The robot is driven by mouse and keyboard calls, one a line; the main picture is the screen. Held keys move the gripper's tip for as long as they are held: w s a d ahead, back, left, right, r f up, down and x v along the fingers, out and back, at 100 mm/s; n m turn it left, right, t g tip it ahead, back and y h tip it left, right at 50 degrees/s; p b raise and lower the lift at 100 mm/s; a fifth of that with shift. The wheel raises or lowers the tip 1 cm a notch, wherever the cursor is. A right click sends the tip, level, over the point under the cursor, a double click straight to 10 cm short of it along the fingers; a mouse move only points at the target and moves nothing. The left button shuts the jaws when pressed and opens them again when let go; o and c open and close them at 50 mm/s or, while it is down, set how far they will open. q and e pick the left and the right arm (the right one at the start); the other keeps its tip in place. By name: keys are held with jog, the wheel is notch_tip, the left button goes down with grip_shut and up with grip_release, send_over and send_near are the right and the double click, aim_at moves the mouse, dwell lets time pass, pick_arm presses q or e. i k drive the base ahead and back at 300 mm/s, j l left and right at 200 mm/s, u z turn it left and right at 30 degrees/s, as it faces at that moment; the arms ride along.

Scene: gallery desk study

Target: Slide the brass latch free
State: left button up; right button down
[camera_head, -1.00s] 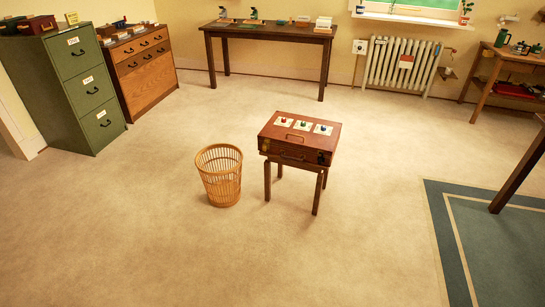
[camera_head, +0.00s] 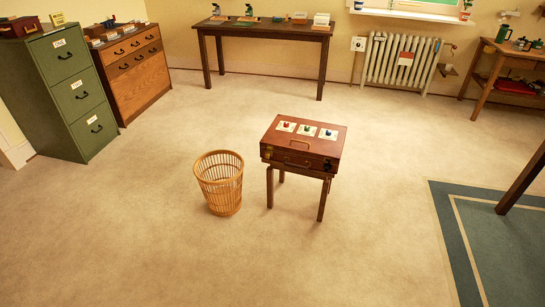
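A reddish-brown wooden case (camera_head: 283,139) sits closed on a small dark wooden stand (camera_head: 323,200) in the middle of the floor. A small brass-coloured fitting (camera_head: 268,153) shows at the left of its front face, perhaps the latch. A darker fitting (camera_head: 327,164) is at the front right. Both are too small to tell their state. A handle shows on the front between them. Three white cards with red, green and blue pieces lie on the lid. Neither of my grippers is in view.
A wicker wastebasket (camera_head: 220,184) stands just left of the stand. A green filing cabinet (camera_head: 72,95) and wooden drawers (camera_head: 137,70) are at the left. A long table (camera_head: 265,31) and radiator (camera_head: 400,62) are at the back. The front floor is clear.

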aim_at(268, 153)
jog(key=i+j, duration=0.2)
jog(key=i, duration=0.25)
jog(key=i+j, duration=0.15)
jog(key=i, duration=0.3)
jog(key=i+j, duration=0.2)
jog(key=i, duration=0.25)
jog(key=i+j, duration=0.15)
jog(key=i, duration=0.3)
